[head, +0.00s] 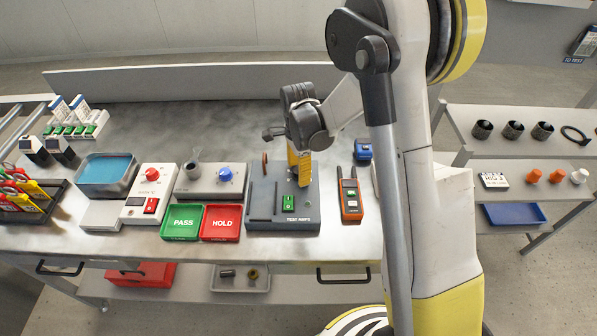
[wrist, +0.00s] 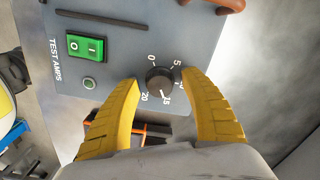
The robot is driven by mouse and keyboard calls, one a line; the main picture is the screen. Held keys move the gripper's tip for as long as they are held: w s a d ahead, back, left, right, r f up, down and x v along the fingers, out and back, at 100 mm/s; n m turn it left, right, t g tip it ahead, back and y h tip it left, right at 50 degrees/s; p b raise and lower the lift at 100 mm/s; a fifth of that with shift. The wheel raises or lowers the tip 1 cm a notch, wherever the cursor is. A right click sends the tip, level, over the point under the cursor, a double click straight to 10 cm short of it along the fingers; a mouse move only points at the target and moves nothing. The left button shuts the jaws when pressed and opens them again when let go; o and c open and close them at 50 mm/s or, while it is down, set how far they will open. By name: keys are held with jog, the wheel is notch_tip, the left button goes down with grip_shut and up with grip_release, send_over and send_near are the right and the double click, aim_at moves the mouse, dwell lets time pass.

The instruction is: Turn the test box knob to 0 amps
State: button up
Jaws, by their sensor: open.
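The grey test box (head: 262,222), labelled TEST AMPS, stands on the bench and fills much of the wrist view (wrist: 118,52). Its round black knob (wrist: 160,82) sits on a dial marked with numbers including 0, 5, 15 and 20. Where the knob points is too small to tell. My gripper (head: 301,178) is over the box and hides the knob in the head view. In the wrist view my gripper (wrist: 160,80) is open, one yellow finger on each side of the knob. I cannot tell if either finger touches it. A green rocker switch (wrist: 86,47) is on the same face.
An orange and black handheld meter (head: 350,199) lies close to the box's right side. Red HOLD (head: 221,222) and green PASS (head: 181,222) trays are to its left, with a blue-knobbed unit (head: 209,182) behind them.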

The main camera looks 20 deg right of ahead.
grip_shut()
